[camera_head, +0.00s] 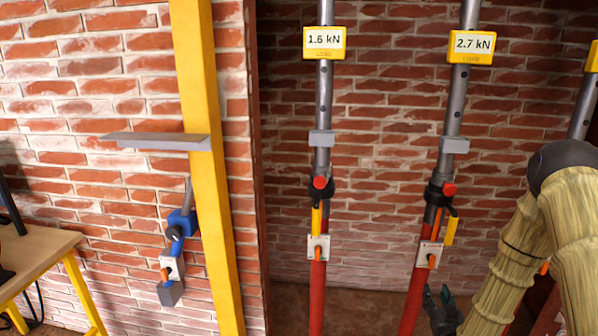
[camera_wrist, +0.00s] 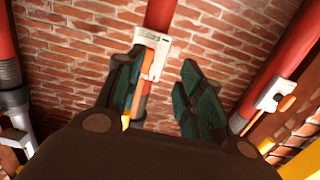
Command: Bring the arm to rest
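My arm (camera_head: 515,250), in a pale straw-coloured sleeve with a dark elbow joint, is bent at the right of the head view. My gripper (camera_head: 443,308) hangs low, just right of the red lower tube of the 2.7 kN prop (camera_head: 418,290). In the wrist view its two dark green fingers (camera_wrist: 164,62) stand apart with nothing gripped. A red tube (camera_wrist: 161,14) with a white plate (camera_wrist: 150,48) and an orange lever shows beyond the gap and partly behind the left finger. I cannot tell whether that finger touches the lever.
The 1.6 kN prop (camera_head: 318,270) stands to the left before the brick wall (camera_head: 370,120). Another prop (camera_head: 583,105) is partly behind my arm. A yellow post (camera_head: 205,190) carries a grey plate (camera_head: 158,141), with a blue device (camera_head: 180,225) beside it. A wooden table (camera_head: 35,255) is at far left.

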